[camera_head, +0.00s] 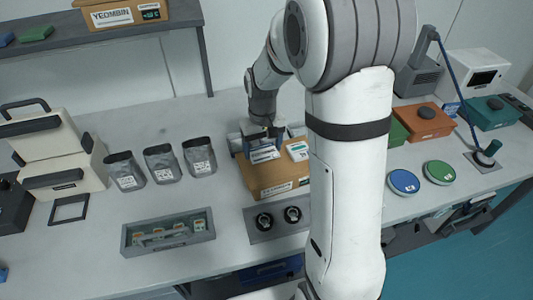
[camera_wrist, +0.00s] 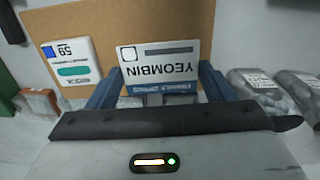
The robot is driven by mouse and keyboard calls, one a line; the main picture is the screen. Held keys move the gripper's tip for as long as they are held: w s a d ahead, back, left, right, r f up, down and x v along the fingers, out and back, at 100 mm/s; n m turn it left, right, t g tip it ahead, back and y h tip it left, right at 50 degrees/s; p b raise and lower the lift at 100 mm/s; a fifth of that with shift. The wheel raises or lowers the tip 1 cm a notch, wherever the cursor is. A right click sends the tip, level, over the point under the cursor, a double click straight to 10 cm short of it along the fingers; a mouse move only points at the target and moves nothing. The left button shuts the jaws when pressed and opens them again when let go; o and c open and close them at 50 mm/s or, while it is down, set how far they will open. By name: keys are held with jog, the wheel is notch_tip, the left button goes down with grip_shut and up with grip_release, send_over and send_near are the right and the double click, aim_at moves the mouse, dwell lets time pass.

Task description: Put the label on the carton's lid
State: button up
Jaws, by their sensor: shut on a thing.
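The brown carton (camera_head: 258,183) stands on the bench, and its lid (camera_wrist: 200,20) fills the upper middle of the wrist view. My gripper (camera_head: 263,144) is over the lid, its blue fingers (camera_wrist: 162,88) shut on a white label (camera_wrist: 160,62) that reads YEOMBIN. A blue printed strip (camera_wrist: 160,89) shows along the label's near edge. The label also shows in the head view (camera_head: 264,154). I cannot tell whether it touches the lid. A second white label with a green patch (camera_wrist: 70,60) lies on the lid beside it.
Several grey pouches (camera_head: 162,163) stand left of the carton. A plate with two round fittings (camera_head: 265,221) lies in front, beside a grey tray (camera_head: 168,233). An orange box (camera_head: 425,120) and blue and green discs (camera_head: 404,181) are right of my arm.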

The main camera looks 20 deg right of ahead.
aim_at(264, 153)
notch_tip(264, 153, down, 4)
jog(key=shift+s+d+r, duration=0.1)
jog(key=shift+s, duration=0.1)
